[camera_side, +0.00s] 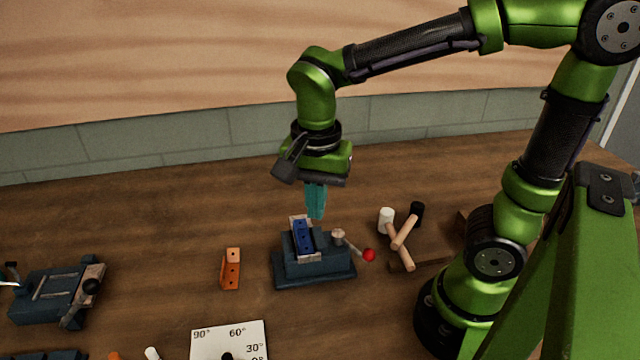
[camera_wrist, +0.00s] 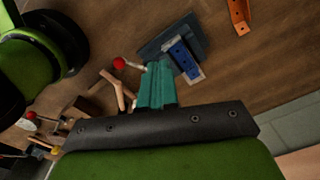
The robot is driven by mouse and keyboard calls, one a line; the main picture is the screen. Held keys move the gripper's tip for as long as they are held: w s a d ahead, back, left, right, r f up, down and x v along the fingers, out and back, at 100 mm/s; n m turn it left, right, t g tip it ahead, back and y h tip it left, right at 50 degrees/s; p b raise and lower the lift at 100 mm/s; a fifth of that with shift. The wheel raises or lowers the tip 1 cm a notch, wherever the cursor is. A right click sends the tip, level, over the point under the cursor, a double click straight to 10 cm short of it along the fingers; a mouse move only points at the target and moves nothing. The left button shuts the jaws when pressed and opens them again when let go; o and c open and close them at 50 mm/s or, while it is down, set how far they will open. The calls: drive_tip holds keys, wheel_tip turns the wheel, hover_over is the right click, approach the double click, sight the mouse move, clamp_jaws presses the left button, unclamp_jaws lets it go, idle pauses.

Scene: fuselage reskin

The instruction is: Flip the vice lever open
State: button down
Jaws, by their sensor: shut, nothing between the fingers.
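The vice (camera_side: 315,268) is dark blue-grey and stands on the table in the middle of the side view, with a blue piece (camera_side: 303,238) between its pale jaws. Its lever (camera_side: 352,246) has a red ball end (camera_side: 369,255) and points to the right. My gripper (camera_side: 316,216) has teal fingers, is shut and empty, and hangs just above and behind the vice. In the wrist view the teal fingers (camera_wrist: 157,72) partly cover the vice (camera_wrist: 165,40), and the red ball (camera_wrist: 119,63) shows to their left. I cannot tell whether the fingers touch the vice.
Two mallets (camera_side: 404,232) lie just right of the vice, near the lever. An orange bracket (camera_side: 231,269) lies to its left. A second vice (camera_side: 55,292) stands at far left, and a white angle card (camera_side: 229,341) lies in front. The table behind is clear.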

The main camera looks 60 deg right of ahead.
drive_tip(key=m, duration=0.4)
drive_tip(key=r+m+g+h, duration=0.1)
drive_tip(key=m, duration=0.3)
drive_tip(key=m+g, duration=0.1)
drive_tip(key=m, duration=0.4)
drive_tip(key=shift+s+r+h, duration=0.15)
drive_tip(key=shift+s+h, duration=0.1)
drive_tip(key=shift+h, duration=0.15)
drive_tip(key=s+d+f, duration=0.2)
drive_tip(key=f, duration=0.3)
drive_tip(key=s+d+f, duration=0.2)
drive_tip(key=f, duration=0.4)
drive_tip(key=shift+s+d, duration=0.15)
drive_tip(key=shift+s, duration=0.15)
